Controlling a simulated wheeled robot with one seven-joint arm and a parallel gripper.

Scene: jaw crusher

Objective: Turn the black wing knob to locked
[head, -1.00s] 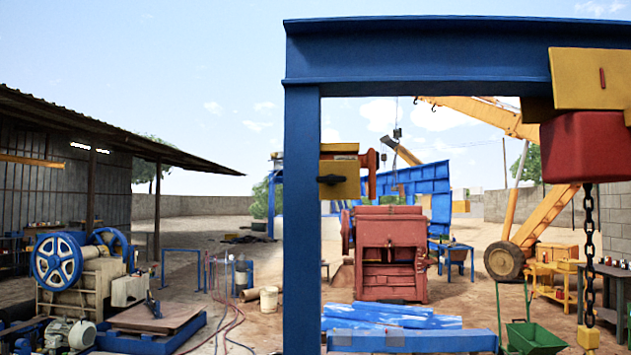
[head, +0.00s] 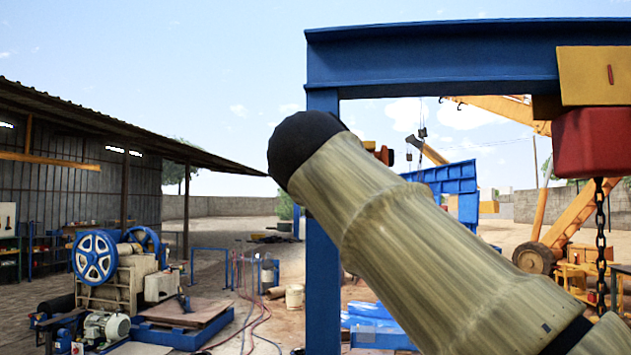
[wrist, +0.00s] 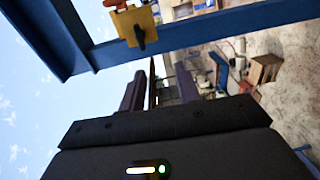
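The black wing knob (wrist: 140,38) sits on a yellow box (wrist: 128,24) on the blue post, at the top of the wrist view. Its wing lies roughly crosswise to the post in that view. My gripper (wrist: 160,84) is open and empty, its two dark fingers well apart. It is below the knob in the wrist view and not touching it. In the head view my arm covers the knob and most of its box, and my gripper cannot be made out there.
The blue gantry beam (head: 450,50) spans the top right, with a red hoist block (head: 594,143) and chain hanging from it. A crusher with blue wheels (head: 96,257) stands at left.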

